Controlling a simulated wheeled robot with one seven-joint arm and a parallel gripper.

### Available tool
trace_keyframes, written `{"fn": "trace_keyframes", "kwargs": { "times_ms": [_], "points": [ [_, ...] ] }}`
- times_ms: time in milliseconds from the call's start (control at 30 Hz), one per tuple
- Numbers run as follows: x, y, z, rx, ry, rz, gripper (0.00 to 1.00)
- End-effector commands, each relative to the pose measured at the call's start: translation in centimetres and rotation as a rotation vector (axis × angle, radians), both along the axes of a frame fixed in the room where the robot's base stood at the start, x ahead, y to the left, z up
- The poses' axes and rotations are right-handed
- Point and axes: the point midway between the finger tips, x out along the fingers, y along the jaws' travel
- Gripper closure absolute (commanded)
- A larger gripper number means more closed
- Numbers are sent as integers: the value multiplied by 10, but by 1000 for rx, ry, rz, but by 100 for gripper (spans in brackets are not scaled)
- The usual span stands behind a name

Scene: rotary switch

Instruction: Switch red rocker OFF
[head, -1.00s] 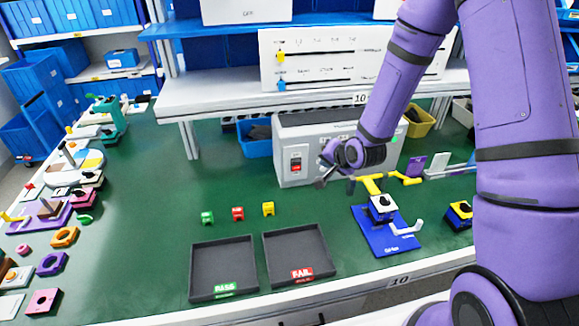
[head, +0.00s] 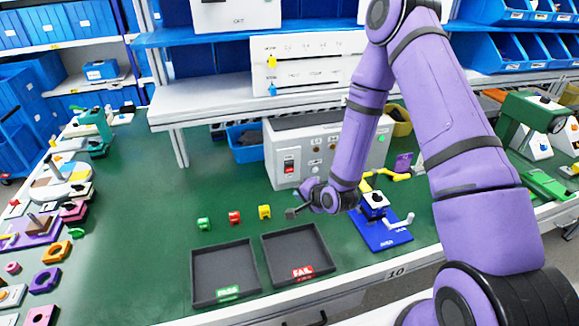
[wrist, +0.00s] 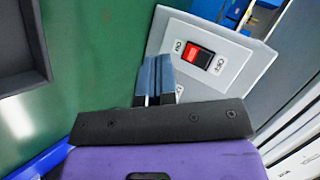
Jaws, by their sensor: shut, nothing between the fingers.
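The red rocker (head: 289,167) sits on the front face of a grey control box (head: 277,178), near its left end. In the wrist view the rocker (wrist: 196,57) is red and black in a white plate with ON marked at one end and OFF at the other; the red part is towards the ON end. My gripper (head: 291,213) is shut and empty, in front of the box and lower than the rocker in the head view. In the wrist view my gripper's fingers (wrist: 155,75) lie together left of the rocker, apart from it.
Two dark trays marked PASS (head: 225,272) and FAIL (head: 299,255) lie in front. A blue-based fixture (head: 382,232) is right of my gripper.

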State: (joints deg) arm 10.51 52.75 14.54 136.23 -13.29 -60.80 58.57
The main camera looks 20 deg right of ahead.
Motion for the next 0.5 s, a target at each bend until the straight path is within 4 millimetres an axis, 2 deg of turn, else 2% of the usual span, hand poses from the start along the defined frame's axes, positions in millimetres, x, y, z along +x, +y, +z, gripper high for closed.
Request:
{"fn": "trace_keyframes", "kwargs": {
  "times_ms": [267, 500],
  "points": [
    [14, 0, 2, 0, -2, 0, 100],
    [44, 0, 7, -1, -2, 1, 100]
  ]
}}
